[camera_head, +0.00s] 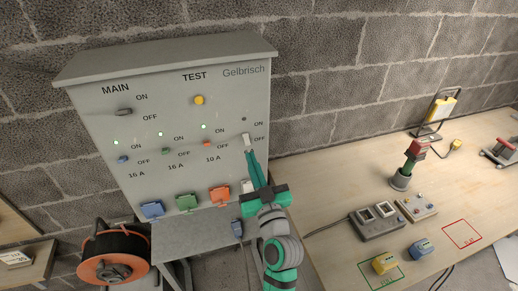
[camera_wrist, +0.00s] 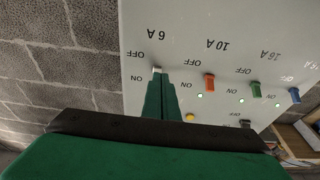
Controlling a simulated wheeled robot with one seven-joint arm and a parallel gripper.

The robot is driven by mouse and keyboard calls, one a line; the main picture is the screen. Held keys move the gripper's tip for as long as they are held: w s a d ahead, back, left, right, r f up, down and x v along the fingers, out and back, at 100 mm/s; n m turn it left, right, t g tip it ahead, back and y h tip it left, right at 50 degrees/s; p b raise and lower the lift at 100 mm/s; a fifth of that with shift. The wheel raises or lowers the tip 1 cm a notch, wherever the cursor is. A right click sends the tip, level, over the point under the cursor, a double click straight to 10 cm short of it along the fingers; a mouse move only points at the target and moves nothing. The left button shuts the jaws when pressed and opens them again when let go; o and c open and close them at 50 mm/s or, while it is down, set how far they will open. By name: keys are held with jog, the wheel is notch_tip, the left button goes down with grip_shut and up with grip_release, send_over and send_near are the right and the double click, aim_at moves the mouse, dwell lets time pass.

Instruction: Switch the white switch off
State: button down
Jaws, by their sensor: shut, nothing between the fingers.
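The white switch (camera_head: 246,136) is at the right side of the grey panel (camera_head: 190,95), beside its OFF label. The small lamp (camera_head: 244,119) above it is dark. In the wrist view the white switch (camera_wrist: 157,69) shows as a small pale tip just past my fingertips, by the upside-down "6 A" and OFF lettering. My gripper (camera_head: 249,152) is shut and empty, its green fingers reaching up to just below the switch. I cannot tell whether they touch it. The fingers hide part of the panel around the switch.
Red (camera_head: 207,143), green (camera_head: 166,151) and blue (camera_head: 122,159) switches sit to the left, with lit green lamps. A yellow knob (camera_head: 199,100) and a dark main switch (camera_head: 124,112) are above. Coloured sockets line the panel's bottom. A workbench (camera_head: 330,180) stands right.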

jog(key=s+f, duration=0.1)
jog(key=f, duration=0.1)
jog(key=s+f, duration=0.1)
jog(key=shift+s+d+f, duration=0.1)
jog(key=shift+s+d, duration=0.15)
jog(key=shift+s, duration=0.1)
jog(key=shift+w, duration=0.2)
